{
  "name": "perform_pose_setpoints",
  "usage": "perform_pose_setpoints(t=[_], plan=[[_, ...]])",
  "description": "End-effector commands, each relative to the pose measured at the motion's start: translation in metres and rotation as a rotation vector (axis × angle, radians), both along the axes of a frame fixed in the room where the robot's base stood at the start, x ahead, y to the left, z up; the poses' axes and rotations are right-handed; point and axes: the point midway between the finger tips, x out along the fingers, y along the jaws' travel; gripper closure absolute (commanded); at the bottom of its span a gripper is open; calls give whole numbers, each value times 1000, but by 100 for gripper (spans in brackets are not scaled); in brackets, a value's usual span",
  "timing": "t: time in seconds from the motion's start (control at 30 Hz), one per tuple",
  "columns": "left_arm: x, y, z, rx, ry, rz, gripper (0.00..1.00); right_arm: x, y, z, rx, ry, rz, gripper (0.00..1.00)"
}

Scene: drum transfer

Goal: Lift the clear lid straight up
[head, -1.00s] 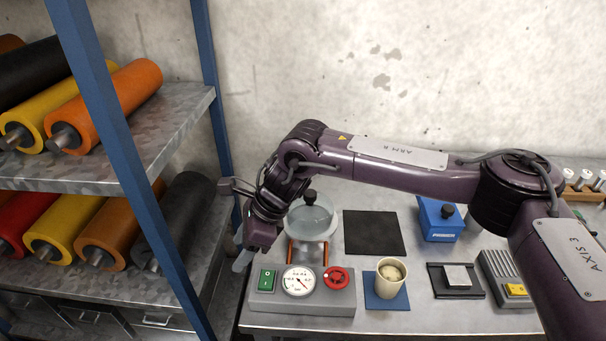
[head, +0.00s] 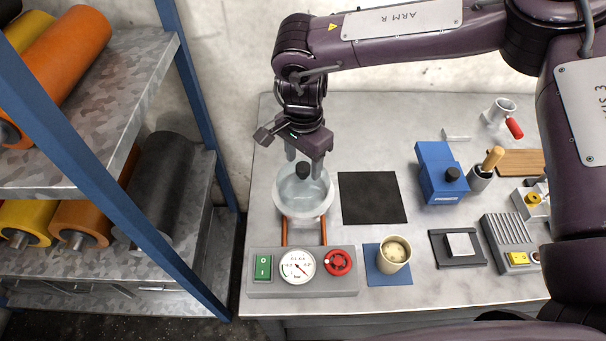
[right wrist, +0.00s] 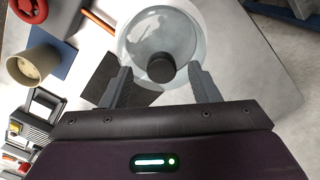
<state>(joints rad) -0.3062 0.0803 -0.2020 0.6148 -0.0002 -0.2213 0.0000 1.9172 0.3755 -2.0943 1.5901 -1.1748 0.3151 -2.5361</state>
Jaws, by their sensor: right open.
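The clear lid (head: 290,190) is a glass dome with a black knob (head: 303,170). It sits on a round pale base (head: 308,214) behind the control box, and the lid also shows in the right wrist view (right wrist: 160,38). My right gripper (head: 304,172) is open and points down over the lid. Its two fingers stand on either side of the knob, and in the right wrist view the knob (right wrist: 161,68) shows between and just beyond the fingertips. I cannot tell whether the fingers touch the lid. My left gripper is not in view.
A control box (head: 345,284) with a gauge stands in front, joined by orange pipes (head: 323,232). A black mat (head: 372,198) lies bare to the right. A cup (head: 394,254) on a blue mat and a blue box (head: 438,170) stand further right. A roller rack (head: 190,120) stands left.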

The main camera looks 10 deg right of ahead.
Motion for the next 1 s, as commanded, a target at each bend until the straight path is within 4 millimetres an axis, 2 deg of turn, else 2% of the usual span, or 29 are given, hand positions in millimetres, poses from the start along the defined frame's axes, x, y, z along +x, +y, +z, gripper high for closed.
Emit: perform_pose_setpoints(t=[0.03,0.17,0.4,0.8,0.83,1.0], plan=[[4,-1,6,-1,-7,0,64,0,-1,-5,-2,2,-2,45],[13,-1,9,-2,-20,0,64,0,-1,-17,-1,0,-2,45],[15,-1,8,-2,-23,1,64,1,-1,-20,0,-1,-2,45],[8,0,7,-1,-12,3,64,1,-1,-19,0,-1,-2,97],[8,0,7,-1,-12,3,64,1,-1,-19,0,-1,-2,100],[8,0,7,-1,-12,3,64,1,0,-18,0,-2,-2,100]])
